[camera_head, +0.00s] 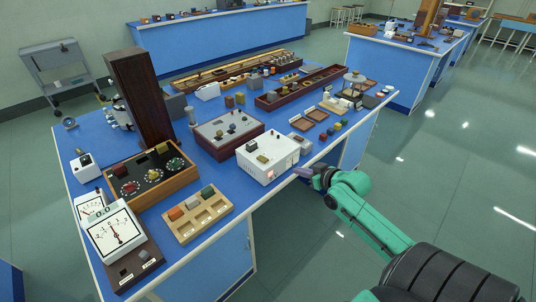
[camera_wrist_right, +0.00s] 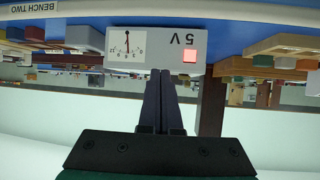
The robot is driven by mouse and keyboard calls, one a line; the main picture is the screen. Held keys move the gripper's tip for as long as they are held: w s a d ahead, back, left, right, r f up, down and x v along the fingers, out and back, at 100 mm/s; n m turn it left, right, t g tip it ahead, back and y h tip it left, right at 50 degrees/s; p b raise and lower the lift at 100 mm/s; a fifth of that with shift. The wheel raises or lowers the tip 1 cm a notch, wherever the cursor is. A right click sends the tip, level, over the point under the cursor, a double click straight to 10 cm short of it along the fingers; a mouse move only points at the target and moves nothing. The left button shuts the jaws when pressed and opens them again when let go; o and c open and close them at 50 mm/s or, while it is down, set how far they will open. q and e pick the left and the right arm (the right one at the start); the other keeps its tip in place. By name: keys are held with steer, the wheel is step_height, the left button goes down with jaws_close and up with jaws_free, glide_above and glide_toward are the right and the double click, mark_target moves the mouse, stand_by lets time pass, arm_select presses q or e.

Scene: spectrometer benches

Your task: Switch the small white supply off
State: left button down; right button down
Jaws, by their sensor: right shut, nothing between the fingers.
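The small white supply (camera_head: 281,165) stands near the front edge of the blue bench, with switches or knobs on its top. In the right wrist view the supply (camera_wrist_right: 150,42) appears upside down, its front face showing a dial (camera_wrist_right: 127,44), the marking 5V and a red lit square (camera_wrist_right: 190,55). My right gripper (camera_head: 303,172) is at the bench edge just right of the supply. Its fingers (camera_wrist_right: 160,75) are shut and empty, pointing at the front face between dial and red square. Whether they touch it I cannot tell. My left gripper is not in view.
A grey-topped box (camera_head: 224,131) and a wooden tray (camera_head: 187,225) stand beside the supply. A meter (camera_head: 115,233) and a tall dark wooden box (camera_head: 139,95) are further left. The floor right of the bench is clear.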

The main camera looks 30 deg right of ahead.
steer(key=a+r+y, duration=0.1)
steer(key=a+r, duration=0.1)
steer(key=r, duration=0.2)
steer(key=w+a+r+n+t+y, duration=0.1)
steer(key=a+r, duration=0.1)
steer(key=r, duration=0.3)
steer(key=shift+w+a+n, duration=0.25)
steer(key=shift+a+n, duration=0.05)
steer(key=shift+a, duration=0.05)
steer(key=shift+w, duration=0.1)
steer(key=p, duration=0.2)
glide_above(268, 165)
step_height(268, 165, down, 3)
steer(key=shift+f, duration=0.1)
step_height(268, 165, down, 4)
steer(key=shift+w+r, duration=0.1)
steer(key=shift+f, duration=0.35)
steer(key=shift+f, duration=0.15)
